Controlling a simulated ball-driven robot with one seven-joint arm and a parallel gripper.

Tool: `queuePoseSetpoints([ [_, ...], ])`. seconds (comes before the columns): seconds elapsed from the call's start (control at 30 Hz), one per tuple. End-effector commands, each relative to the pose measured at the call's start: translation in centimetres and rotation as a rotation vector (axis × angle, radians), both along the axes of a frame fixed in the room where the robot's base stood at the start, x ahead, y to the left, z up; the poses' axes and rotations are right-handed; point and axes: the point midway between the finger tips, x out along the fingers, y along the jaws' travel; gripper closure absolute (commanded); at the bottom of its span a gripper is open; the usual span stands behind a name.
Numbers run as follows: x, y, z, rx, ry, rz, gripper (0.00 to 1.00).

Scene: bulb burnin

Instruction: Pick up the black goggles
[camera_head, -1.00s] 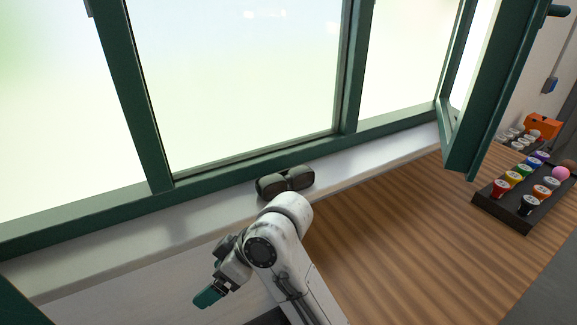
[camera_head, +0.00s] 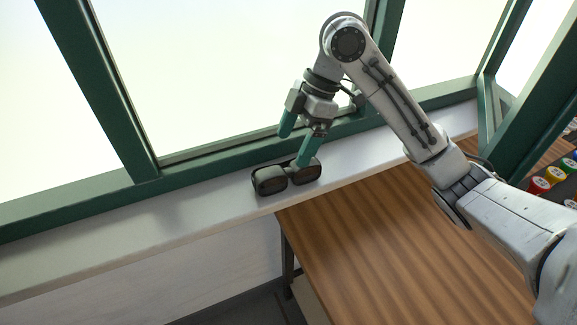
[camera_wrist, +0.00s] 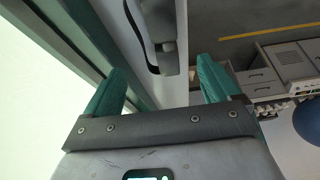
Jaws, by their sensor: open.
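The black goggles (camera_head: 271,181) lie on the white window sill, their two dark lenses facing the room. My gripper (camera_head: 294,148) is above them, its teal fingers apart and nothing held between them. One finger reaches down to the right half of the goggles and overlaps it in the head view; I cannot tell if it touches. The other finger is higher, to the left, in front of the window. In the wrist view both fingers of my gripper (camera_wrist: 160,66) are spread, with a dark-edged grey shape between them that I cannot name for sure.
The sill (camera_head: 150,230) runs along the green window frame (camera_head: 140,150) close behind the goggles. A wooden table (camera_head: 370,240) stands below and to the right. Colourful-topped items (camera_head: 553,176) sit at the right edge. The sill left of the goggles is clear.

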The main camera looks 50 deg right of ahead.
Motion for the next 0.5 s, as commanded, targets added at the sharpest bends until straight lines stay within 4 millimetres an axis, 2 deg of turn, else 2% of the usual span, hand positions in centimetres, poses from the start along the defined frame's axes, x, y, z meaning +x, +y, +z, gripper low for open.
queuePoseSetpoints([
  [0.1, 0.3, 0.8, -1.8, 0.005, 0.001, 0.001, 0.11],
  [0.37, 0.6, 1.3, -3.5, 0.003, -0.002, -0.001, 0.11],
  [0.5, 0.8, 1.6, -5.2, 0.003, 0.001, -0.002, 0.11],
])
